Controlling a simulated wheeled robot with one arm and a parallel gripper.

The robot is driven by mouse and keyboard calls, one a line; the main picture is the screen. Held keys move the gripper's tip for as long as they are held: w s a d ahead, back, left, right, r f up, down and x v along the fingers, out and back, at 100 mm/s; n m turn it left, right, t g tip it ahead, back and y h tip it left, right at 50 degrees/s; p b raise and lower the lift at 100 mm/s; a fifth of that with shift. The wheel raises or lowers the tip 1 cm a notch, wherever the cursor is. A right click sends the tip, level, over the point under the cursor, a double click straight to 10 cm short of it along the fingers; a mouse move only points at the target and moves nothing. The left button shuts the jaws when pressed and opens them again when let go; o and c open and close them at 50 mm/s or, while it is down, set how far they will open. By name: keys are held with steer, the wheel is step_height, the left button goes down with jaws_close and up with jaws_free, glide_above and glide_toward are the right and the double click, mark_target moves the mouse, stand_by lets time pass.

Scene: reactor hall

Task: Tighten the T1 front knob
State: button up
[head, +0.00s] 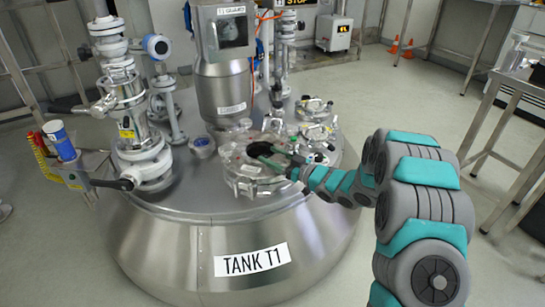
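The steel tank T1 (190,240) fills the middle of the head view, with a "TANK T1" label (252,259) on its front side. On its top, right of centre, sits a round hatch (245,183) with a dark centre and several small clamps or knobs around its rim. I cannot tell which of these is the front knob; they are too small and partly hidden. My arm reaches in from the right, and my gripper (268,156) is over the hatch, near its dark centre. Its fingers are small here, and I cannot tell whether they touch anything or hold anything.
A motor housing (222,80) rises behind the hatch. Smaller flanged ports (314,107) stand behind and right of it. A metal table frame (490,120) stands at the right. Open floor lies behind the tank.

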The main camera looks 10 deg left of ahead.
steer(key=c, duration=0.9)
steer(key=shift+f+t+b, duration=0.15)
steer(key=shift+t+b, duration=0.15)
steer(key=shift+b, duration=0.25)
